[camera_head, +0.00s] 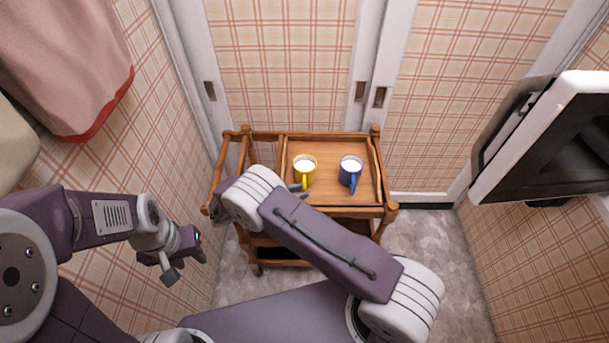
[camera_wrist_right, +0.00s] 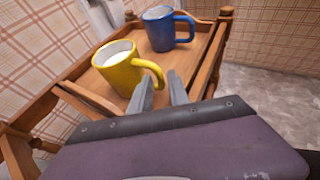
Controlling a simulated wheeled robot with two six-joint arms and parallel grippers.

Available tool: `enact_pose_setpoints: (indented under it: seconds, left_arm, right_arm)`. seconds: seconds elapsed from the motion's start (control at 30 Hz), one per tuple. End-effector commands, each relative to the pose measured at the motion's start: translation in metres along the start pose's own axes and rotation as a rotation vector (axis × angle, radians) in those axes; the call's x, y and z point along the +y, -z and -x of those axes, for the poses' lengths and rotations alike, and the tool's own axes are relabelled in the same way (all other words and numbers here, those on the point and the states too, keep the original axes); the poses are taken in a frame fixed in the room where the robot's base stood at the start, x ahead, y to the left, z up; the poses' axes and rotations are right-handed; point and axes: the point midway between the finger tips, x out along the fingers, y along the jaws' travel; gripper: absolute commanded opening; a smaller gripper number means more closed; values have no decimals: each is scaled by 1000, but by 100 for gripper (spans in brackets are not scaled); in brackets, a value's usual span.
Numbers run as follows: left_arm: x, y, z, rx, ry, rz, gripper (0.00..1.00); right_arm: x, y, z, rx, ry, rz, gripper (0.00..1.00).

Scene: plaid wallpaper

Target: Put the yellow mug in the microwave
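The yellow mug (camera_head: 305,172) stands upright on the tray top of a wooden cart (camera_head: 330,208), with something white inside. It also shows in the right wrist view (camera_wrist_right: 117,72), its handle toward my right gripper. My right gripper (camera_wrist_right: 161,84) has two fingers with a gap between them, close to the mug's handle; I cannot tell whether they touch it. In the head view that gripper is mostly hidden behind my arm. My left gripper (camera_head: 186,266) hangs at the left, apart from the cart, with its fingers spread and empty. The microwave (camera_head: 555,140) is at the upper right, only partly in view.
A blue mug (camera_head: 351,172) stands right of the yellow mug on the same tray; it also shows in the right wrist view (camera_wrist_right: 168,30). Raised wooden rails edge the cart. Plaid walls are close on both sides. Grey floor (camera_head: 425,245) is clear right of the cart.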

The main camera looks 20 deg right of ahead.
Motion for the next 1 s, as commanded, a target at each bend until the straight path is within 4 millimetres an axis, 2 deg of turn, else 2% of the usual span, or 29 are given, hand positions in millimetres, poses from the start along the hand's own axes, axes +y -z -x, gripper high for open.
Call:
enact_pose_setpoints:
  seconds: [0.03,0.13,0.33,0.37,0.43,1.0]
  left_arm:
    - [0,0,-2,0,0,0,36]
    - [0,0,-2,0,0,0,36]
    - [0,0,-2,0,0,0,36]
    - [0,0,-2,0,0,0,36]
    - [0,0,-2,0,0,0,36]
    - [0,0,-2,0,0,0,36]
  right_arm:
    - [-2,2,-11,-1,5,1,22]
    - [-1,1,-28,-1,4,0,22]
    - [-1,2,-30,0,1,0,22]
    - [-1,2,-30,0,1,0,19]
    - [-1,2,-30,0,1,0,0]
    - [-1,2,-30,0,1,0,0]
